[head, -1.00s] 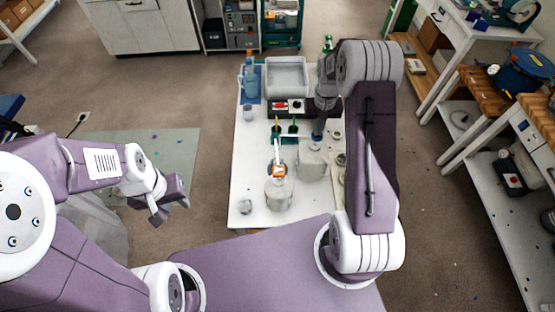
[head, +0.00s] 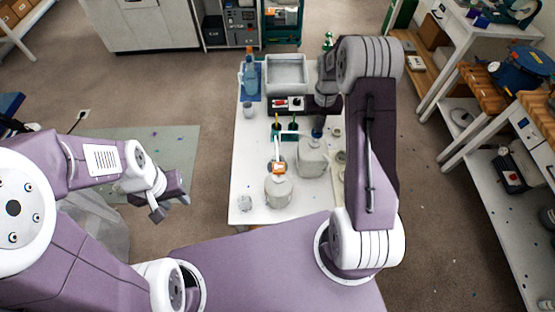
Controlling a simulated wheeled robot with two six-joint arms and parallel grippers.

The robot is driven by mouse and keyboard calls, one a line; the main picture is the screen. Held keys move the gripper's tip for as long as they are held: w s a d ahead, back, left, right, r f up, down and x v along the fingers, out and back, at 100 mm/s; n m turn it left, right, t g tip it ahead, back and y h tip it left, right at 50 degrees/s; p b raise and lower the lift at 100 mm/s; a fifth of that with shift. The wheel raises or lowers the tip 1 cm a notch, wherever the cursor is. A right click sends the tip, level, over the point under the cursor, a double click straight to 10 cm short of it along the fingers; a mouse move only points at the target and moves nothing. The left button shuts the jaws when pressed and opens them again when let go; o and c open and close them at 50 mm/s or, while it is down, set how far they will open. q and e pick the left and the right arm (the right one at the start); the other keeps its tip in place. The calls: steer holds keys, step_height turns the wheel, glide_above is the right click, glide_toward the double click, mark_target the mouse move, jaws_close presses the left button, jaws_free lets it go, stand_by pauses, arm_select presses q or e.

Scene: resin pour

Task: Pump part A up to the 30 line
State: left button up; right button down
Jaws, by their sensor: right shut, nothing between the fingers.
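A pale jug with an orange collar and white pump spout (head: 279,191) stands at the near part of the white table. A second pale jug with a blue pump top (head: 312,160) stands behind it to the right. I cannot read which is part A. My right gripper (head: 318,122) is shut and empty, pointing down right above the blue pump top; whether it touches is hard to tell. My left gripper (head: 171,207) is open and empty, left of the table. A small clear cup (head: 245,203) stands at the near left corner. No 30 line is readable.
A grey tray (head: 286,60) is at the back of the table, with a dark box with switches (head: 288,103) before it. A blue bottle (head: 249,75) and another small cup (head: 248,110) stand at left. Green and yellow sticks are in a dark holder (head: 284,136). The left table strip is clear.

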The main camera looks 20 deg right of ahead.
steer(key=shift+s+f+b, duration=0.1)
steer(key=shift+f+b, duration=0.55)
steer(key=shift+f, duration=0.45)
step_height(320, 180, up, 3)
steer(key=p, duration=0.2)
steer(key=shift+r+p, duration=0.1)
steer(key=shift+p, duration=0.25)
steer(key=shift+f+b, duration=0.55)
steer(key=shift+f, duration=0.15)
steer(key=shift+r, duration=0.1)
steer(key=shift+r+p, duration=0.55)
steer(key=shift+p, duration=0.05)
